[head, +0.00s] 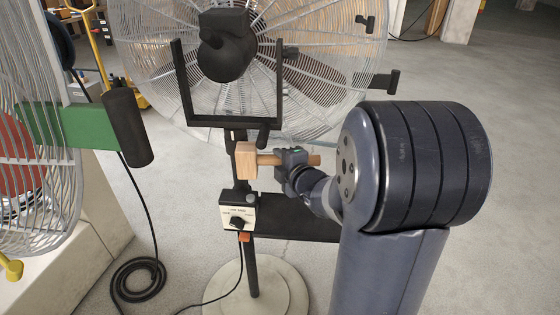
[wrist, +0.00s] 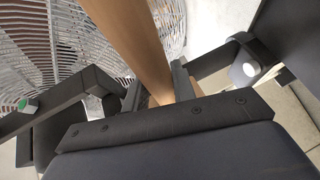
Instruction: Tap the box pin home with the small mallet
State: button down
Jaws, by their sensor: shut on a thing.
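The small mallet has a pale wooden block head (head: 246,160) and a brown handle. My gripper (head: 291,160) is shut around the handle, with the head out to the left and a handle end showing at right. In the wrist view the handle (wrist: 138,42) runs up between the two dark fingers; the mallet head is out of that view. A control box (head: 238,214) with a pale labelled face and dark knob is on the fan post, below the mallet head and apart from it. A grey round piece (head: 250,198) shows at its upper right. I cannot tell which part is the box pin.
A large caged fan (head: 335,55) in a black yoke (head: 235,122) stands close behind the mallet. Its post rises from a round base (head: 258,290). A second fan cage (head: 35,125) is at left. A coiled black cable (head: 138,283) lies on the floor.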

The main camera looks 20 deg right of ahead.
notch_tip(320, 180, down, 10)
jog(key=b, duration=1)
jog(key=shift+r, duration=0.2)
jog(key=shift+s+r+p, duration=0.1)
jog(key=shift+r+p, duration=0.2)
jog(key=shift+f, duration=0.35)
notch_tip(320, 180, up, 5)
jog(key=p, duration=0.3)
jog(key=shift+r+p, duration=0.15)
jog(key=shift+p, duration=0.15)
notch_tip(320, 180, up, 6)
jog(key=p, duration=0.5)
jog(key=shift+r, duration=0.2)
jog(key=shift+f, duration=0.1)
